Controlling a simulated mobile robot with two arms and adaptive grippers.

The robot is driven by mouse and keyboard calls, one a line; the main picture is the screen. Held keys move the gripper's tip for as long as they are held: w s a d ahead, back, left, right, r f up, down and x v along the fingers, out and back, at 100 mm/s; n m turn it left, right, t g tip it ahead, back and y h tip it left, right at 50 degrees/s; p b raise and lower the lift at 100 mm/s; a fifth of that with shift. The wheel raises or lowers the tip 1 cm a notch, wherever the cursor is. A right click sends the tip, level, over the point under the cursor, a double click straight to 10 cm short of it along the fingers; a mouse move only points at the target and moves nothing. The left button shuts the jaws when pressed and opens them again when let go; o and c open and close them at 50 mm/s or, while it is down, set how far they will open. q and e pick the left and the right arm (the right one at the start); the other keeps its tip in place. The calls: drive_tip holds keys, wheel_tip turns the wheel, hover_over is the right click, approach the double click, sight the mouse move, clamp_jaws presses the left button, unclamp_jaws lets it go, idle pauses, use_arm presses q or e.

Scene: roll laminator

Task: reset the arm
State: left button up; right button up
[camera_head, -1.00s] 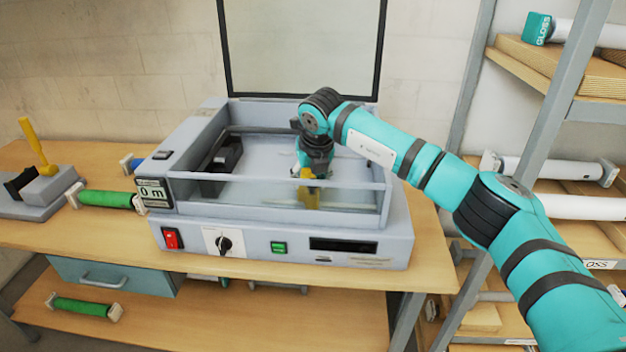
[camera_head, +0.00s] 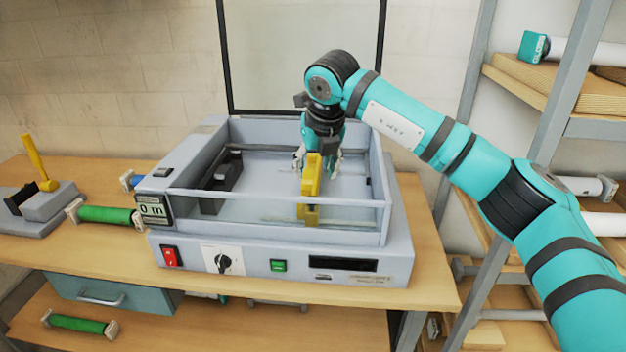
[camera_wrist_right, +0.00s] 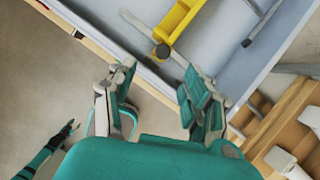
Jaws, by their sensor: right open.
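My right gripper (camera_head: 318,165) is open and empty, pointing down over the laminator (camera_head: 265,232). In the right wrist view its two fingers (camera_wrist_right: 158,92) stand apart with nothing between them. A yellow lever-like part (camera_head: 312,180) stands inside the laminator, beside the gripper in the head view. It also shows in the right wrist view (camera_wrist_right: 177,22), beyond the fingertips and apart from them. My left gripper (camera_wrist_right: 68,130) seems to show small at the lower left of the right wrist view, too small to judge its jaws. It is not in the head view.
A green roll (camera_head: 108,215) and a grey device with a yellow handle (camera_head: 36,155) are left of the laminator on the wooden table (camera_head: 428,275). The laminator's glass lid (camera_head: 300,55) stands raised behind. A shelf rack (camera_head: 570,90) with rolls is at right.

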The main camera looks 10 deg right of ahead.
drive_tip(key=shift+s+r, duration=0.15)
drive_tip(key=shift+r, duration=0.3)
